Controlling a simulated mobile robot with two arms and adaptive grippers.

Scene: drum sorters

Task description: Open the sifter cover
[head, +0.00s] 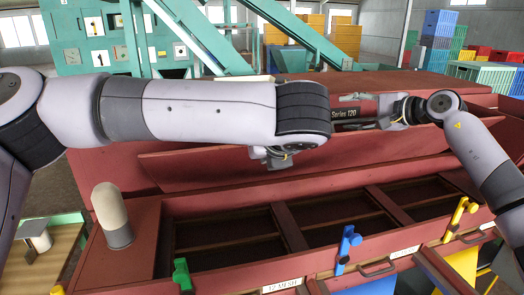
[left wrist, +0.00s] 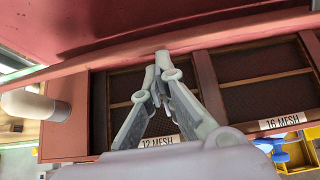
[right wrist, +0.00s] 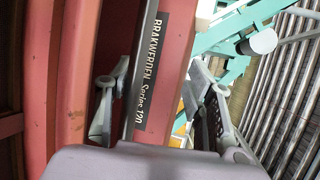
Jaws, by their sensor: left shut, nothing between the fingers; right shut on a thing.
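The red sifter cover (head: 210,165) is tilted up and exposes the dark compartments below its front edge. In the head view my left arm hides part of the cover and most of that gripper.
The sifter body (head: 240,263) has 12 MESH and 16 MESH labels. Green (head: 181,275), blue (head: 347,248) and yellow (head: 459,218) clamps line its front. A pale rounded post (head: 112,215) stands at left. Teal machinery and stacked crates are behind.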

